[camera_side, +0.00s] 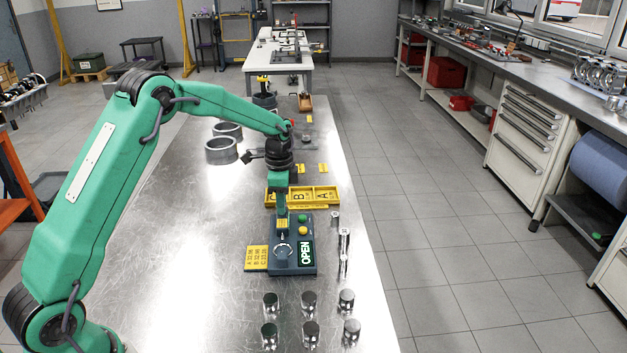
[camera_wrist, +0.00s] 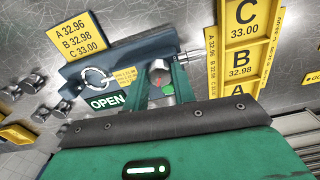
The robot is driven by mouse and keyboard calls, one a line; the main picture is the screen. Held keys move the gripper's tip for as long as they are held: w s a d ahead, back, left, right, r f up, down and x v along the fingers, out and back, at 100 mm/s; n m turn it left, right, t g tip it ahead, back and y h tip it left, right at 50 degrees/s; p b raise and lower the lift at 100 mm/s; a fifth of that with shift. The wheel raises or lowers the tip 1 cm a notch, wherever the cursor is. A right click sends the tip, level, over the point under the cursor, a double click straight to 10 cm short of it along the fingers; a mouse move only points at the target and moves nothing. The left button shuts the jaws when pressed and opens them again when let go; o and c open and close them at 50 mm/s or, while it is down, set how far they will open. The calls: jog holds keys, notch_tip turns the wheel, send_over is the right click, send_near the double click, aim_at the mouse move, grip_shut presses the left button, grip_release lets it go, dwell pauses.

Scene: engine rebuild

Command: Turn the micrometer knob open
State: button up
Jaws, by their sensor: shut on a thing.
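The micrometer unit (camera_side: 268,268) is a dark blue-grey block on the steel bench, with a lit OPEN display (camera_side: 306,253). In the wrist view the same unit (camera_wrist: 125,54) shows a silver ring (camera_wrist: 97,80) and its OPEN sign (camera_wrist: 107,101). My gripper (camera_side: 282,220) reaches down at the unit's far side in the side view. In the wrist view its green fingers (camera_wrist: 161,85) are shut around a silver round part, the knob (camera_wrist: 159,70). In the side view the fingers hide the knob. How far the knob is turned cannot be told.
A yellow tray (camera_side: 326,205) with lettered bays lies just behind the unit. A yellow size card (camera_side: 257,258) sits at its left. Several metal pistons (camera_side: 310,302) stand in front, and silver pins (camera_side: 344,240) stand at the right. Grey rings (camera_side: 221,151) lie back left.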

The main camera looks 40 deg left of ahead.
jog(key=o, duration=1)
jog(key=shift+r, duration=0.1)
jog(key=shift+r, duration=3.8)
jog(key=shift+r, duration=0.15)
